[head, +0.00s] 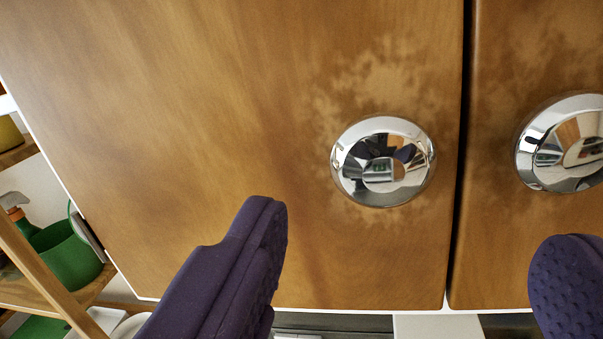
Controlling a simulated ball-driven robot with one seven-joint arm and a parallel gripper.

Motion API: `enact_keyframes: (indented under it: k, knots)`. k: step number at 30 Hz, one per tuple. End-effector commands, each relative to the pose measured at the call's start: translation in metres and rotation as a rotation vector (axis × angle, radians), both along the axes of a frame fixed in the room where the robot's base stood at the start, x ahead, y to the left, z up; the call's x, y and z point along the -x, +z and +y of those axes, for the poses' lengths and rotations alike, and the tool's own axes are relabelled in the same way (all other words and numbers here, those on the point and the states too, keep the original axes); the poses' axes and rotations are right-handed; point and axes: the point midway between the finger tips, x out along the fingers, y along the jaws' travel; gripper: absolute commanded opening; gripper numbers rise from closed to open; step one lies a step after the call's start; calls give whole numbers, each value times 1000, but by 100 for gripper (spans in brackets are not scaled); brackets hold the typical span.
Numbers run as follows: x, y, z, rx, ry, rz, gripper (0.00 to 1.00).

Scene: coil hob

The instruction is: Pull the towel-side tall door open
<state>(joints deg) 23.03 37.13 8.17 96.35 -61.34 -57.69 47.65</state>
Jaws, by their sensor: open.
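Two wooden doors stand side by side, with a dark narrow gap between them. The left door (200,110) carries a round chrome knob (382,161) near its right edge. The right door (535,50) has a like knob (565,142) near its left edge, partly cut off by the frame. Both doors look shut. My gripper (410,240) is open and empty, its two dark purple fingers apart below the knobs. The left knob lies above the space between the fingers, and I see no contact. No towel shows, so I cannot tell which door is the towel-side one.
At the left, open wooden shelves (60,290) hold a green pot (70,255) and a bottle with an orange top (14,203). A white edge and dark openings run below the doors. The space before the doors looks clear.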

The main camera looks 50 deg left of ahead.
Motion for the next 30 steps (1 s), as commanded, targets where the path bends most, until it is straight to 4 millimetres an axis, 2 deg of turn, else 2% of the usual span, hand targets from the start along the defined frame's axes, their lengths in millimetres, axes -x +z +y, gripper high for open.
enact_keyframes:
  k: [5, 12, 18, 27, 28, 30]
  knots:
    - [-2, -2, 8, -33, 40, 13, 82]
    - [-37, -3, 31, -31, 40, 12, 82]
    - [-57, -3, 44, -31, 38, 11, 82]
    - [-61, -3, 46, -30, 36, 11, 82]
    - [-61, -3, 46, -30, 36, 11, 77]
    - [-61, -3, 46, -30, 36, 11, 61]
